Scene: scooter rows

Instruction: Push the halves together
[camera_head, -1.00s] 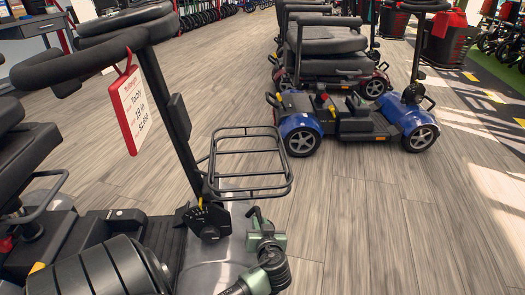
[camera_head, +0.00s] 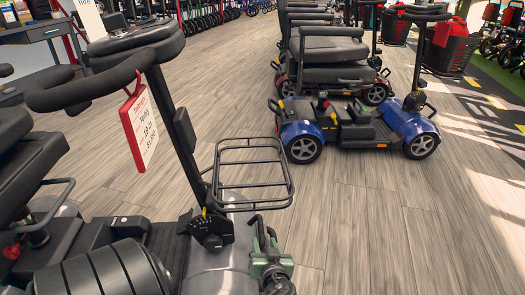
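A grey mobility scooter stands close in front of me. Its front half has a tiller with black handlebars (camera_head: 108,88), a wire basket (camera_head: 250,172) and a shiny grey front body (camera_head: 212,268). The rear half, with a black seat (camera_head: 28,160), is at the left, beside the dark floor deck (camera_head: 92,234). I cannot tell whether the two halves meet; the join is not clear.
A price tag (camera_head: 139,126) hangs from the tiller. A blue scooter (camera_head: 350,128) stands beyond, with dark scooters behind it. A desk (camera_head: 40,32) is at the back left. A black bin (camera_head: 447,50) stands at the back right. The wooden floor to the right is clear.

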